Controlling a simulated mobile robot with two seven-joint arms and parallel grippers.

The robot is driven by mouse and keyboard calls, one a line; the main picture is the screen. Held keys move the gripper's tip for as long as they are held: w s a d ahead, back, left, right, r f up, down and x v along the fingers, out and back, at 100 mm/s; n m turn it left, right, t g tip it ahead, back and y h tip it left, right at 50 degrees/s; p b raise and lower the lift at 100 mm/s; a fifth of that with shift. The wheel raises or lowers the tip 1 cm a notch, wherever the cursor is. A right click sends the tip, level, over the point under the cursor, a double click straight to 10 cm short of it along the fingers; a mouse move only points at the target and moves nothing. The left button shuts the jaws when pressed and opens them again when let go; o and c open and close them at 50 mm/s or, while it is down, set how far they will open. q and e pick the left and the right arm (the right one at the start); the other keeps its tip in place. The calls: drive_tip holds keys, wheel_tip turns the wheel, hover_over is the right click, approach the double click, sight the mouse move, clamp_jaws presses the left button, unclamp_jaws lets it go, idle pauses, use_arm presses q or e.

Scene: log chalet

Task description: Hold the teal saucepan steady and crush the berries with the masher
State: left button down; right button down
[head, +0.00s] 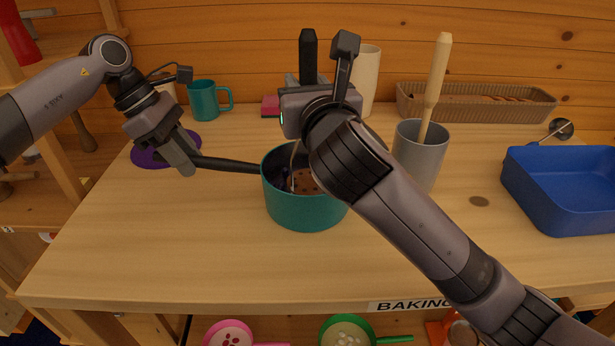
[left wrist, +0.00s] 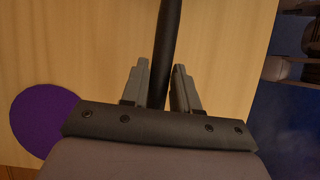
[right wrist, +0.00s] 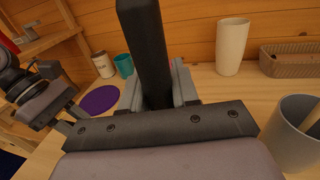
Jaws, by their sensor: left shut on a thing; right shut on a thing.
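The teal saucepan (head: 300,212) stands upright on the wooden table. My left gripper (head: 187,160) is shut on its black handle (head: 228,165), which also runs between the fingers in the left wrist view (left wrist: 167,40). My right gripper (head: 306,84) is shut on the masher's upright black handle (head: 308,52), which also shows in the right wrist view (right wrist: 145,45). The masher's thin metal shaft reaches down into the pan. A brown, dark-spotted surface (head: 304,184) shows inside the pan; I cannot tell whether it is berries or masher head. My right arm hides the pan's right part.
Right of the pan stand a grey crock (head: 420,155) with a wooden tool and a blue tray (head: 565,190). Behind are a teal mug (head: 203,101), a cream cylinder (head: 367,75) and a basket (head: 480,105). A purple mat (head: 150,158) lies left. The front table is clear.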

wheel_tip(320, 180, down, 3)
drive_tip(key=shift+f, duration=0.2)
drive_tip(key=shift+w, duration=0.1)
drive_tip(key=shift+w+d+r, duration=0.3)
drive_tip(key=shift+w+r, duration=0.25)
drive_tip(key=shift+r, duration=0.05)
drive_tip(key=shift+w+d+r, duration=0.3)
drive_tip(key=shift+w+r, duration=0.3)
drive_tip(key=shift+w+d+r, duration=0.3)
drive_tip(key=shift+w+r, duration=0.25)
drive_tip(key=shift+r, duration=0.05)
drive_tip(key=a, duration=0.4)
drive_tip(key=shift+s, duration=0.35)
idle(0.3)
drive_tip(key=shift+f, duration=0.1)
